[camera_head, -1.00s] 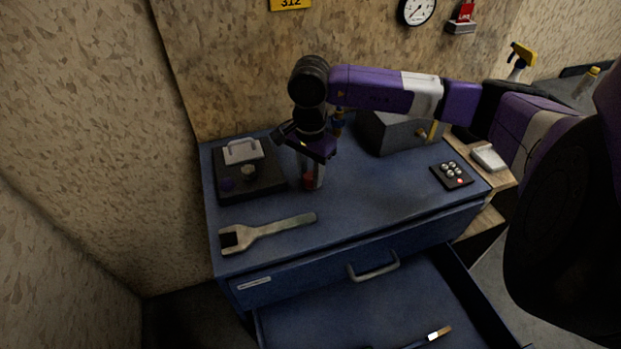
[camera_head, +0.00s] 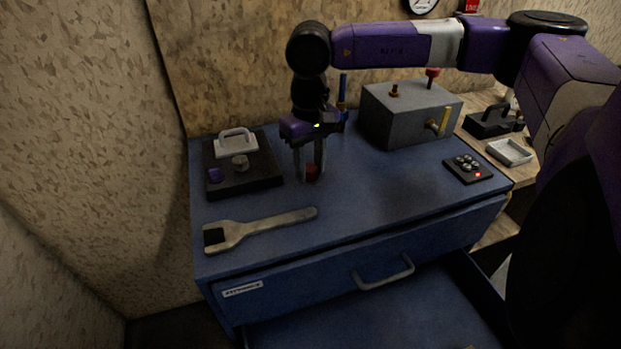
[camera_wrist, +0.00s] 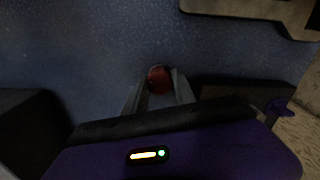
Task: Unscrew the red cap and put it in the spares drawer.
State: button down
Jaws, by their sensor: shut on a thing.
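My gripper (camera_head: 311,174) points straight down over the blue bench top and is shut on a small red piece (camera_head: 312,170), which looks like the red cap. In the wrist view the red cap (camera_wrist: 159,79) sits between the two fingertips. It is low over the bench top; I cannot tell whether it touches it. Another red-topped fitting (camera_head: 432,74) stands on the grey box behind. A drawer (camera_head: 380,318) under the bench top is pulled open. The drawer front above it (camera_head: 300,290) is shut, with a handle and a label too small to read surely.
A large wrench (camera_head: 262,228) lies at the bench's front left. A black plate (camera_head: 250,184) with a handled block and knobs is at the back left. The grey box (camera_head: 410,113), a button panel (camera_head: 468,169) and a white tray (camera_head: 509,152) are to the right. Bare bench top lies right of my gripper.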

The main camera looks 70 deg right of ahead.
jog(key=n+b, duration=0.1)
jog(key=n, duration=0.3)
jog(key=shift+n, duration=0.3)
jog(key=c, duration=0.9)
grip_release()
jog(key=shift+c, duration=0.2)
jog(key=shift+c, duration=0.8)
